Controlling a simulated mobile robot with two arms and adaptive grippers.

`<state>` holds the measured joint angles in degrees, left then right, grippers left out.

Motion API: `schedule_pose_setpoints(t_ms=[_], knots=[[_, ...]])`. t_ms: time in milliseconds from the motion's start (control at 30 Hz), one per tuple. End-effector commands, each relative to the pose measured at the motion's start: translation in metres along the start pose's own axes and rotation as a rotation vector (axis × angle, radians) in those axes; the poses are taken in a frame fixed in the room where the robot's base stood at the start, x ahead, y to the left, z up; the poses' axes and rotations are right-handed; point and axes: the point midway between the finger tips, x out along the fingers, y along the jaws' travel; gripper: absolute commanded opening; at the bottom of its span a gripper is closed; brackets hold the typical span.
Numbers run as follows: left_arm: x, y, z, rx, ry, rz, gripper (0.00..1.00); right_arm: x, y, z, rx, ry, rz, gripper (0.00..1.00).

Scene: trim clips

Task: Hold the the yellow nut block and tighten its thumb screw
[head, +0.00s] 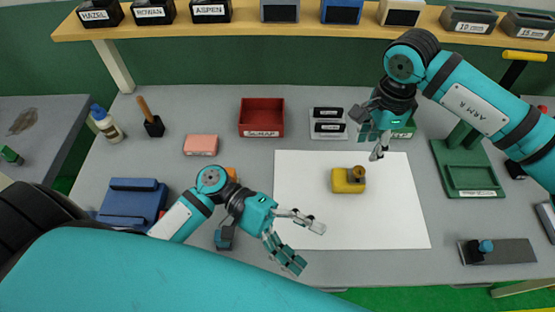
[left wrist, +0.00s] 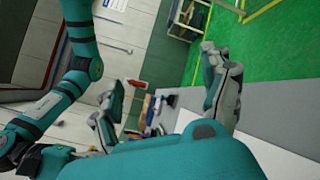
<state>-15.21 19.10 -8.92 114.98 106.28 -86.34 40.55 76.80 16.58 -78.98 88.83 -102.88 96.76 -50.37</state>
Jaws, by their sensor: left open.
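The yellow nut block (head: 345,183) sits on the white sheet (head: 390,222) in the head view. Its brown-gold thumb screw (head: 358,172) is at the block's upper right side. My left gripper (head: 304,246) is open and empty, to the lower left of the block and apart from it. In the left wrist view its two fingers (left wrist: 165,95) are spread with nothing between them, and the block does not show. My right gripper (head: 372,146) points down above and right of the block, apart from it. Its jaw opening is hard to make out.
A red scrap bin (head: 262,117), a holder with black pieces (head: 328,127) and a pink block (head: 201,145) stand behind the sheet. Labelled boxes line the shelf (head: 270,30). The sheet around the block is clear.

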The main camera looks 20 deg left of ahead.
Motion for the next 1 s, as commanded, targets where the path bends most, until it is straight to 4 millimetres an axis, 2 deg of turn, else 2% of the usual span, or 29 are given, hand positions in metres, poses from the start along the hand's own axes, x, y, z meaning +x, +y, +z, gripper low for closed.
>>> schedule_pose_setpoints(t_ms=[100,300,400,533,633,767,1000], knots=[[-0.028,0.003,-0.036,-0.270,0.162,-0.010,0.81,0.000,0.000,0.000,0.000,0.000,0.000,0.38],[-0.085,0.018,-0.092,-0.678,0.430,0.095,0.81,0.000,0.000,0.000,0.000,0.000,0.000,0.38],[-0.112,0.028,-0.112,-0.826,0.530,0.179,0.81,0.000,0.000,0.000,0.000,0.000,0.000,0.38],[-0.140,0.039,-0.129,-0.954,0.612,0.278,0.81,0.000,0.000,0.000,0.000,0.000,0.000,0.38],[-0.152,0.044,-0.135,-1.009,0.643,0.328,0.81,0.000,0.000,0.000,0.000,0.000,0.000,0.38],[-0.158,0.047,-0.138,-1.037,0.656,0.356,0.81,0.000,0.000,0.000,0.000,0.000,0.000,0.38],[-0.148,0.047,-0.147,-1.040,0.654,0.359,0.81,0.000,0.000,0.000,0.000,0.000,0.000,0.38]])
